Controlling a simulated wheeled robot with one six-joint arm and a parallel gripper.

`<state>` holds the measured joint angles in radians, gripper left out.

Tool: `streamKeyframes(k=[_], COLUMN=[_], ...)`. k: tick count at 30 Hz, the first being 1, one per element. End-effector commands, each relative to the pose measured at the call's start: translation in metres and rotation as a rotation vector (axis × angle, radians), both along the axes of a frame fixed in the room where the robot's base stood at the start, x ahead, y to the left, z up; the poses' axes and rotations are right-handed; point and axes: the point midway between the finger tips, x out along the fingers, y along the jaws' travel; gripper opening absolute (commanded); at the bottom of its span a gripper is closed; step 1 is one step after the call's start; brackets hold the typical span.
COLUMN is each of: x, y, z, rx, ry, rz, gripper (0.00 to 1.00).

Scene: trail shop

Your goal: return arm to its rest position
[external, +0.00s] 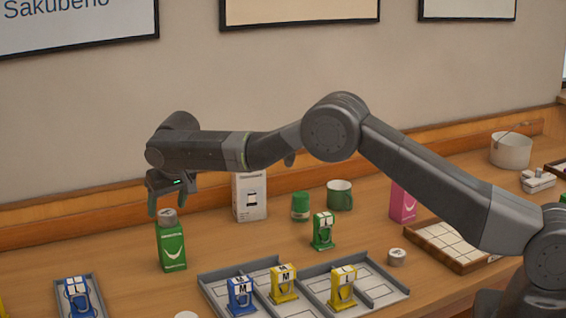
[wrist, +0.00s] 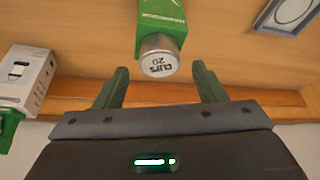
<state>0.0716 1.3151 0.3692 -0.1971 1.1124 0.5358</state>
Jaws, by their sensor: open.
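My arm reaches out to the left over the wooden counter in the external view. My gripper (external: 166,202) hangs at its end, pointing down, just above a green box with a grey tin on it. In the wrist view my gripper (wrist: 160,85) has its two fingers spread wide apart with nothing held. The grey tin (external: 168,215) sits on top of the green box (external: 171,247). In the wrist view the tin (wrist: 160,57), labelled "CLIPS 20", and the green box (wrist: 163,18) lie just beyond the fingertips. I cannot tell whether a finger touches the tin.
A white box (external: 249,196), a green jar (external: 300,206) and a green mug (external: 340,195) stand along the back. A grey divided tray (external: 392,288) holds blue and yellow carabiner-like items in front. A pink box (external: 403,204) stands near my arm.

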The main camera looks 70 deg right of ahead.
Motion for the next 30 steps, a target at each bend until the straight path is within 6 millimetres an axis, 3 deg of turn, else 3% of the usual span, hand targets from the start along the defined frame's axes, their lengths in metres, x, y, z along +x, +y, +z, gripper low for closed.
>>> streamKeyframes(k=[4,24,30], x=[-0.002,-0.039,-0.028], y=[0.001,0.024,0.017], z=[-0.019,0.088,0.054], rx=[0.0,0.0,0.0], ry=[0.003,-0.004,0.005], rz=[0.001,0.001,0.0], gripper=[0.64,0.64,0.64])
